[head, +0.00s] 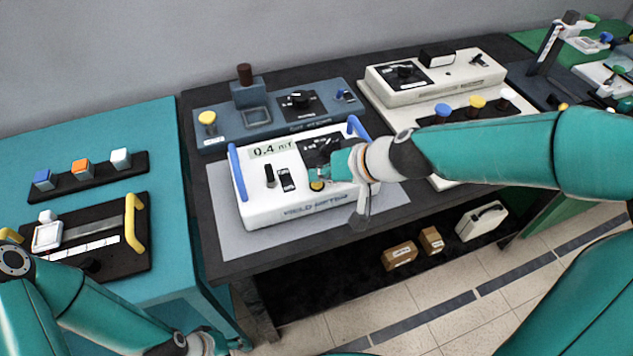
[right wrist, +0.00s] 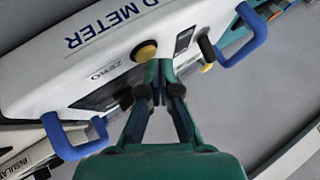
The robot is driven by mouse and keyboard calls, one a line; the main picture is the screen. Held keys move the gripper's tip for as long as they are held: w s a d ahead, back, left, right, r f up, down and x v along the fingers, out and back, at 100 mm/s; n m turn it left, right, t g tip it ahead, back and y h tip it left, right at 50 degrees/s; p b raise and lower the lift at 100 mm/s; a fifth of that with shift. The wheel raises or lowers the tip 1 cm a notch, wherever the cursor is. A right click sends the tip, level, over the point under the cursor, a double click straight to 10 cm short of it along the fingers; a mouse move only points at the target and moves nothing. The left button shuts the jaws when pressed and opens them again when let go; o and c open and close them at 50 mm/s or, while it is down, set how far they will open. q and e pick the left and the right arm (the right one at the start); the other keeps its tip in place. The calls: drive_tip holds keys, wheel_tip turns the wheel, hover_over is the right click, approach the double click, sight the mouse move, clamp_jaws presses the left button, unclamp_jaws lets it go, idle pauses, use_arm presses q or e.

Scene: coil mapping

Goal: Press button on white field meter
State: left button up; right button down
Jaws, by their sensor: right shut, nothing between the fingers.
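The white field meter (head: 290,205) sits on a grey mat on the dark table, with blue handles at its ends and a display reading 0.4 mT. It also fills the upper part of the right wrist view (right wrist: 60,50). A yellow button (head: 316,186) is on its top near the front edge, and it shows in the right wrist view (right wrist: 146,50). My right gripper (head: 324,173) is shut and empty, its tips (right wrist: 160,66) close beside the button; I cannot tell if they touch. My left gripper (head: 208,343) is low at the bottom left, its fingers unclear.
A blue-grey instrument (head: 220,128) stands behind the meter, a cream instrument (head: 455,75) at back right. Left, a teal bench (head: 150,115) carries black panels with coloured buttons and yellow handles. Boxes (head: 399,256) lie below the table. Bare mat (head: 235,240) shows in front of the meter.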

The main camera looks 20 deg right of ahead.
sight(320, 185)
drive_tip(key=shift+f+b, duration=0.4)
drive_tip(key=shift+r, duration=0.15)
idle(0.5)
drive_tip(key=shift+r+p, duration=0.7)
wheel_tip(320, 185, up, 5)
drive_tip(key=p, duration=0.4)
idle(0.7)
